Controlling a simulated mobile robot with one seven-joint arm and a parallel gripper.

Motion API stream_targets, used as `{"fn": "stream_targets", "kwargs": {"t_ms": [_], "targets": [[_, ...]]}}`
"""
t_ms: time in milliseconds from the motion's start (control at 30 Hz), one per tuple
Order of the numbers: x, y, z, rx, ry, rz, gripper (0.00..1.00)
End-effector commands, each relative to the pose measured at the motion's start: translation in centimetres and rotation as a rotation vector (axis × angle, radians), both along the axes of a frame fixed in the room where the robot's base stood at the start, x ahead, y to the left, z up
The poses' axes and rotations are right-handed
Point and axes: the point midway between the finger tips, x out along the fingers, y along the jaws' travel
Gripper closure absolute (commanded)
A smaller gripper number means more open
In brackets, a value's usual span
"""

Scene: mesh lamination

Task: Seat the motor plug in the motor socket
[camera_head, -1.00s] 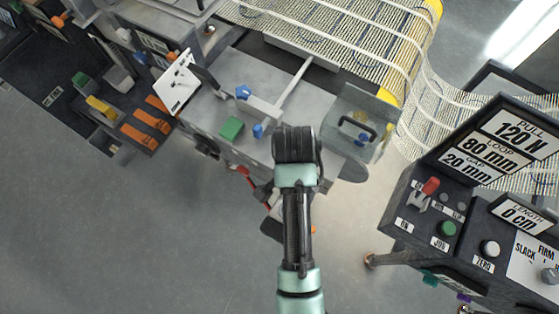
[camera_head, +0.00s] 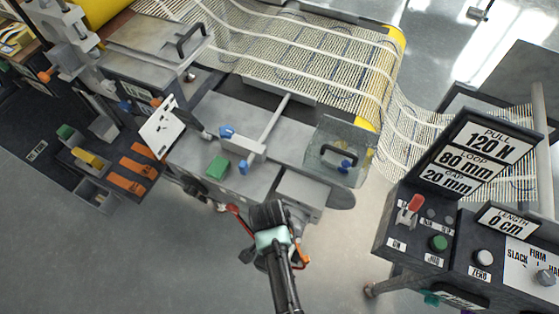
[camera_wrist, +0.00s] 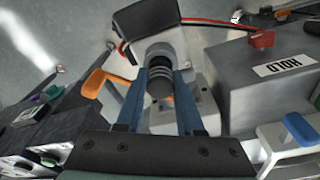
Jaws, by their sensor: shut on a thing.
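In the wrist view, my gripper (camera_wrist: 159,100) has its two blue fingers closed on a dark ribbed cylinder with a grey collar (camera_wrist: 159,55), which looks like the motor plug. The cylinder points away from the wrist, toward a black housing (camera_wrist: 143,22) with a red wire. I cannot tell whether its far end touches or enters anything. The motor socket cannot be clearly made out. In the head view, my wrist is in front of the machine's front edge, and the fingers and plug are hidden beneath it.
A grey box with a HOLD label (camera_wrist: 279,67) and red knob (camera_wrist: 263,40) stands close on the right in the wrist view. An orange handle (camera_wrist: 105,85) is at left. In the head view, the control console (camera_head: 440,235) stands right; open floor (camera_head: 120,260) lies front left.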

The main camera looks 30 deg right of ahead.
Motion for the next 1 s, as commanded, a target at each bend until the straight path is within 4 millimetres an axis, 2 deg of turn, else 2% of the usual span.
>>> {"fn": "stream_targets", "kwargs": {"t_ms": [433, 467, 600, 867, 1000], "targets": [[0.07, -0.03, -0.79, -0.001, -0.002, 0.0, 1.0], [0.06, -0.03, -0.67, -0.001, -0.002, 0.0, 0.58], [0.05, -0.03, -0.64, -0.001, -0.001, 0.0, 0.34], [0.03, -0.02, -0.6, -0.001, -0.001, 0.0, 0.34], [0.06, 0.02, 0.03, -0.001, -0.002, 0.001, 0.34]]}}
